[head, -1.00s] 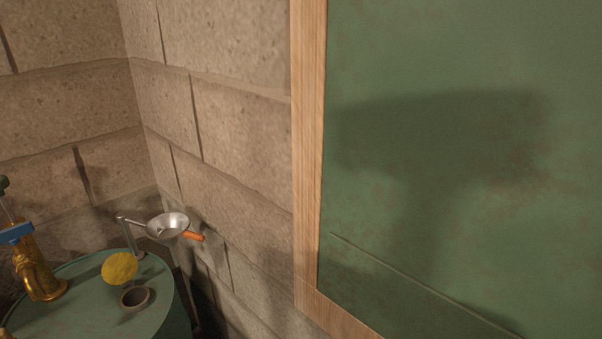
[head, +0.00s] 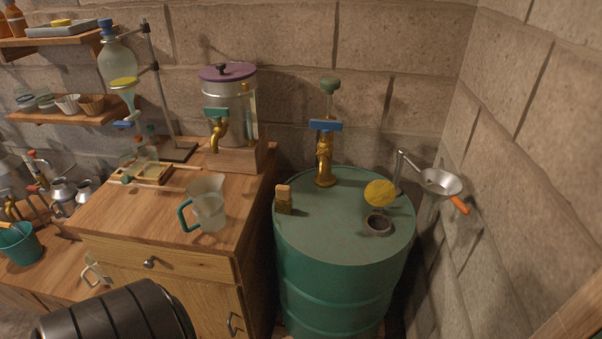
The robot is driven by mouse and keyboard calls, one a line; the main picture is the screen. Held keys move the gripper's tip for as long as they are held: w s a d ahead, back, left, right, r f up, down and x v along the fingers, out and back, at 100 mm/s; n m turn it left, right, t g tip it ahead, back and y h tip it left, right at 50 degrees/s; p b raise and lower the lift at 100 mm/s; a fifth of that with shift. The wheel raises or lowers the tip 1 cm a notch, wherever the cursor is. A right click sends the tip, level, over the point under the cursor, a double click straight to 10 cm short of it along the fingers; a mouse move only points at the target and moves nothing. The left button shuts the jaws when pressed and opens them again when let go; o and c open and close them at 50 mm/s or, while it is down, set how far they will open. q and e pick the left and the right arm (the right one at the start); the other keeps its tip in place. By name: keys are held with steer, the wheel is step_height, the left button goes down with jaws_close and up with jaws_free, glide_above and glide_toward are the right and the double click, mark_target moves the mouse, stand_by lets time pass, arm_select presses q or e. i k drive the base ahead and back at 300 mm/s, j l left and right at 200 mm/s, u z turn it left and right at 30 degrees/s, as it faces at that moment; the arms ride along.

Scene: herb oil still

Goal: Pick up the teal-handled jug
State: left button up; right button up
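The teal-handled jug (head: 208,204) is a clear, see-through jug standing upright on the wooden cabinet top (head: 120,222), near its front right edge. Its teal handle points left and toward me. It looks empty. Neither gripper shows in the head view. A dark ribbed part at the bottom left looks like my own arm; its gripper is out of frame.
A dispenser with a purple lid and brass tap (head: 240,95) stands behind the jug. A separating funnel (head: 117,58) on a stand is behind left. A wooden frame lies left of the jug.

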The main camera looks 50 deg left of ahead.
mark_target(206, 199)
steer(key=u, duration=1.2)
